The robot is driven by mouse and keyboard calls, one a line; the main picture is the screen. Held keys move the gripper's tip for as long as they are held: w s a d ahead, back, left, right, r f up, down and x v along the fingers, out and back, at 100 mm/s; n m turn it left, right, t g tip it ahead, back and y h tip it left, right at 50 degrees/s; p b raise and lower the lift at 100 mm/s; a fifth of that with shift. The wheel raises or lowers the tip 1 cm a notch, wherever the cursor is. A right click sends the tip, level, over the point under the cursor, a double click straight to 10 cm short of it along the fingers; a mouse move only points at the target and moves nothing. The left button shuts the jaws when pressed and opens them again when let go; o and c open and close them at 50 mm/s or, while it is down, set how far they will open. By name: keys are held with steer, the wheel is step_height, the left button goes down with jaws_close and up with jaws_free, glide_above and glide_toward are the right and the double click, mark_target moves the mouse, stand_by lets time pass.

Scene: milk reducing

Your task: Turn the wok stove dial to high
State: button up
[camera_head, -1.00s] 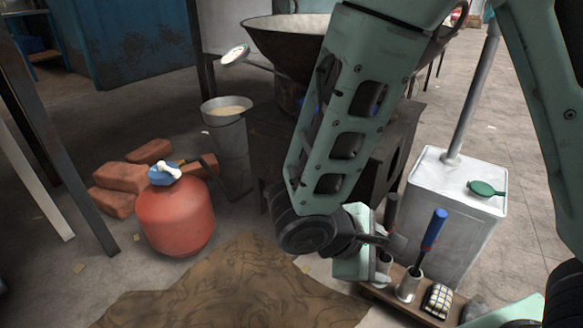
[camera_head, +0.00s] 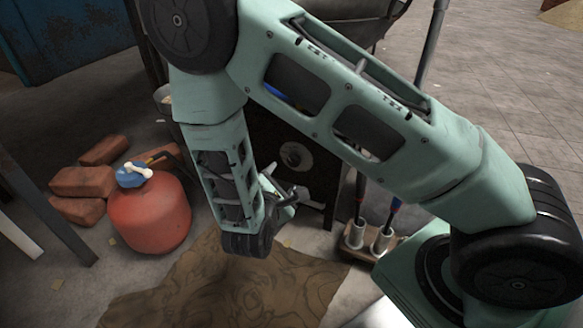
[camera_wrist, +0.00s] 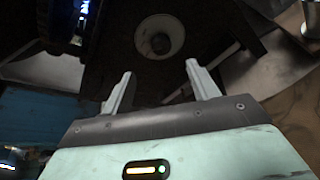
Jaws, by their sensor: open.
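The wok stove (camera_head: 322,165) is a dark box, partly hidden behind my arm in the head view. Its dial (camera_head: 295,156) is a pale round plate with a dark knob on the stove's front face. In the wrist view the dial (camera_wrist: 161,36) shows as a pale ring with a dark knob, beyond my fingertips. My gripper (camera_head: 286,186) is open and empty, just in front of and below the dial. In the wrist view my gripper's (camera_wrist: 160,72) two fingers stand apart, with the dial roughly centred past them. The knob's setting is too dark to read. The wok (camera_head: 345,8) is mostly cut off and hidden.
A red gas cylinder (camera_head: 150,218) with a blue top stands left, beside several bricks (camera_head: 82,182). A brown patterned mat (camera_head: 200,285) lies on the floor below my gripper. A wooden holder with upright tools (camera_head: 352,243) stands right of the gripper.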

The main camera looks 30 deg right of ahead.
mark_target(294, 161)
steer(key=b+x, duration=0.4)
steer(key=x, duration=0.6)
steer(key=shift+s+f, duration=0.1)
steer(key=shift+w+d+f+b, duration=0.1)
steer(key=shift+w+d+b, duration=0.25)
steer(key=shift+w+d, duration=0.2)
steer(key=c, duration=1)
